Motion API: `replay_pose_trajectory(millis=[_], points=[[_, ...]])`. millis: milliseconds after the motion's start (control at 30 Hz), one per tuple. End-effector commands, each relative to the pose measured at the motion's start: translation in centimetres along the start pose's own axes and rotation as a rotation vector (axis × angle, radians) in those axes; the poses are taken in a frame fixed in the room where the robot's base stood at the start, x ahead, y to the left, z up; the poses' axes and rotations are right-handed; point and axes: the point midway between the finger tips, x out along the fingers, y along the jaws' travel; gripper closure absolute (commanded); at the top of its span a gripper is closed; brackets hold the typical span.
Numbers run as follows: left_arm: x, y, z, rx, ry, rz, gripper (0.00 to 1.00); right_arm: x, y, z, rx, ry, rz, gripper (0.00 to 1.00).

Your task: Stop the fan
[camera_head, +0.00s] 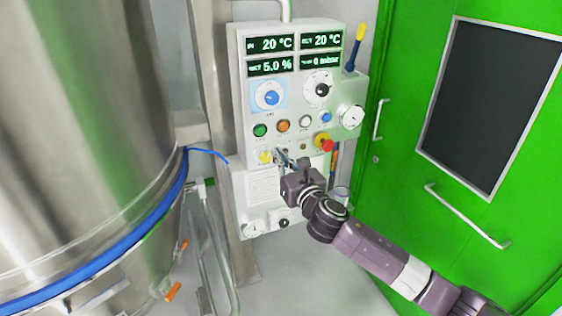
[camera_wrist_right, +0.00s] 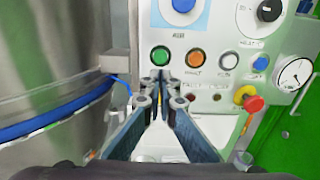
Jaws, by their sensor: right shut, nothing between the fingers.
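A pale control panel (camera_head: 275,95) carries a row of a green button (camera_head: 260,130), an orange button (camera_head: 283,125), a white button (camera_head: 305,121) and a blue button (camera_head: 326,117). A red mushroom button (camera_head: 327,145) on a yellow base is lower right. My right gripper (camera_head: 279,155) is shut and empty, in front of the panel below the row. In the right wrist view its fingertips (camera_wrist_right: 161,76) appear just under the green button (camera_wrist_right: 161,56), left of the orange button (camera_wrist_right: 195,57). Contact cannot be told. The fan is not identifiable. My left gripper is out of view.
A large steel vessel (camera_head: 85,130) with a blue band stands at the left. A green door (camera_head: 400,130) with a dark window is at the right. Dials, a blue knob (camera_head: 269,96) and a gauge (camera_head: 351,117) project from the panel.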

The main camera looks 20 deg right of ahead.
Motion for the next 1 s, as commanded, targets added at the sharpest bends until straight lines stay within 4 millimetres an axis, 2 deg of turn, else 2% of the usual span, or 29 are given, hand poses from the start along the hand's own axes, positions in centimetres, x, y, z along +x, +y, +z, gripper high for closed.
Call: replay_pose_trajectory(millis=[100,233,867,967,1000], points=[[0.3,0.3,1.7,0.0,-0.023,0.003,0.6,-1.0,0.0,-0.1,-0.001,0.001,0.001,1.0],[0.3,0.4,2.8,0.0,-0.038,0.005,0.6,-1.4,0.0,-0.1,-0.001,0.001,-0.001,1.0],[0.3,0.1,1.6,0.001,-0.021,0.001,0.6,-1.5,0.0,-0.1,0.002,0.002,0.0,1.0],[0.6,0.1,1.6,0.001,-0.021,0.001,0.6,-1.4,-0.3,-1.7,0.041,0.025,-0.007,1.0],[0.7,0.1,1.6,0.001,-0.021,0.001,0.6,-1.3,-0.5,-3.1,0.077,0.046,-0.013,1.0]])
